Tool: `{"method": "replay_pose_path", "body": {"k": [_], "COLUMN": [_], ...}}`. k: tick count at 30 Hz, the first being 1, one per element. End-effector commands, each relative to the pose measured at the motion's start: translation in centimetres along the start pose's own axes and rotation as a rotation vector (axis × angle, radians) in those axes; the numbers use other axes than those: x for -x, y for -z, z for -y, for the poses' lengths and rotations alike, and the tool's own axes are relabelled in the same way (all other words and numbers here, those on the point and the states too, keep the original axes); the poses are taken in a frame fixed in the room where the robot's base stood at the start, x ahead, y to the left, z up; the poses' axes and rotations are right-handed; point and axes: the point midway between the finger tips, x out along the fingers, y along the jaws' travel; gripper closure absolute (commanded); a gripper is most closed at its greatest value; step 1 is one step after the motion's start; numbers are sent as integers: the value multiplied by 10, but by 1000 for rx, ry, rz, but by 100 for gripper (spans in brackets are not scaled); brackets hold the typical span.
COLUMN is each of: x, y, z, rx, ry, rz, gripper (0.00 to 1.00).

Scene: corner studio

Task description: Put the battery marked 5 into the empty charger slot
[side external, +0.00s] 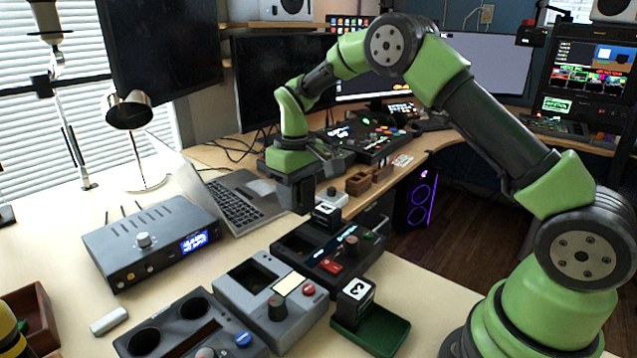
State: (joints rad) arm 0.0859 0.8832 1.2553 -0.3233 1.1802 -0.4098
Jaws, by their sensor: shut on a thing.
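My gripper (297,186) points down behind the black device (378,244) and is shut on a dark block (295,200), which looks like a battery. No mark shows on its visible side, so I cannot read a 5. A black battery with a white top (326,213) stands at the far end of the black device, just right of the held block; its mark is too small to read.
A grey device (231,297) with a square opening and knob stands in front, beside a dark device with two round wells (128,343). A blue-display box (150,240) and a laptop (243,203) stand left. A small white block (109,321) lies front left.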

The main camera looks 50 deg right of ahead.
Motion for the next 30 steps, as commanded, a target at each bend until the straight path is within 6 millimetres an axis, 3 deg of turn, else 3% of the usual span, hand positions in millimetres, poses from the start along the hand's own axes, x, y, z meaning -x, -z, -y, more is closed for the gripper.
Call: {"method": "replay_pose_path", "body": {"k": [6, 24, 30], "x": [-36, -90, -98], "y": [0, 0, 0], "z": [-1, -1, -1], "rx": [-1, -1, -1], "ry": [0, 1, 0], "rz": [0, -2, -4], "gripper": [93, 93, 93]}}
